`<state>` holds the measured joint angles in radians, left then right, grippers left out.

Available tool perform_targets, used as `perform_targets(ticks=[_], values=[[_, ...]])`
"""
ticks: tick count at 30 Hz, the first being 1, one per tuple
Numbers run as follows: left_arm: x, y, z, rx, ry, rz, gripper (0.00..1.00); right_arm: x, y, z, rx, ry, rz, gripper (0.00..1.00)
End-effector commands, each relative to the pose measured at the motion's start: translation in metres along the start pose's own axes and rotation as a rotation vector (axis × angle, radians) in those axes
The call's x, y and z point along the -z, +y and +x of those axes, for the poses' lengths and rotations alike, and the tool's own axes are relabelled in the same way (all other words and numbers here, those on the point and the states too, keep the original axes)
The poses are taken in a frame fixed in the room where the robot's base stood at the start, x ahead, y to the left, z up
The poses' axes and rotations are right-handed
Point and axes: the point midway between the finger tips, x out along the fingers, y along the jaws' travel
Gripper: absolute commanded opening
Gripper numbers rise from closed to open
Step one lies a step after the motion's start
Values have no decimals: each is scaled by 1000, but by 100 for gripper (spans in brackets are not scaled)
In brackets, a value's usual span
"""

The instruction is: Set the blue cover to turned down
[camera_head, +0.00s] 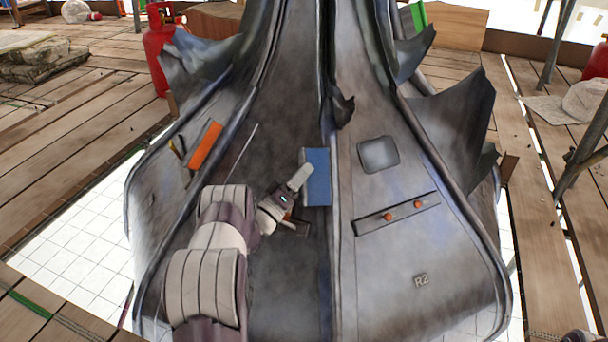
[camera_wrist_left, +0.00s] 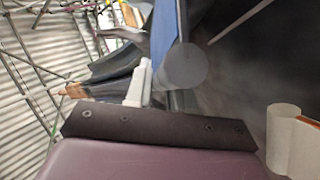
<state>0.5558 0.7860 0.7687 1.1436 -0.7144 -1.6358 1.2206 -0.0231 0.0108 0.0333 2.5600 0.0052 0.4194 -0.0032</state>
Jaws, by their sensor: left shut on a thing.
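The blue cover (camera_head: 318,180) is an upright rectangle at the middle of the grey metal spire, beside its central ridge. My left gripper (camera_head: 301,177) reaches in from the lower left and is shut at the cover's left edge. Its fingertips and the exact grip are too small to make out. In the left wrist view, a blue strip of the cover (camera_wrist_left: 164,30) shows at the top, behind a grey round end (camera_wrist_left: 184,66) and a white finger part (camera_wrist_left: 139,84). How far the cover is tilted is hard to tell.
Right of the ridge are a square plate (camera_head: 378,154) and a dark strip with two orange knobs (camera_head: 397,213). An orange bar (camera_head: 205,145) is on the left face. A red gas cylinder (camera_head: 158,45) stands behind left. Jagged metal fins (camera_head: 455,110) stick out right.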

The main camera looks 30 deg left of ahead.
Motion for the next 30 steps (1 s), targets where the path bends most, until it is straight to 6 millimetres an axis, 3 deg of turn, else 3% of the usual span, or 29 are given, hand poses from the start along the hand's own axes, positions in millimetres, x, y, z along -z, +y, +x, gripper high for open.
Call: perform_targets(ticks=[4,5,6,7,17,20,24,30], values=[[0,0,1,0,-1,1,0,0,0,0,0,0,0,43],[0,0,1,-1,-1,1,26,0,0,0,0,0,0,43],[0,0,1,-1,-1,1,39,0,0,0,0,0,0,43],[0,0,1,0,-1,1,44,0,0,0,0,0,0,43],[1,1,-4,3,-1,0,44,1,0,-6,0,0,0,43],[4,4,-21,6,0,-1,44,2,0,-20,0,0,0,43],[4,4,-61,7,1,-3,44,5,0,-40,0,0,0,43],[2,3,-108,3,2,-1,44,7,0,-56,0,0,0,43]])
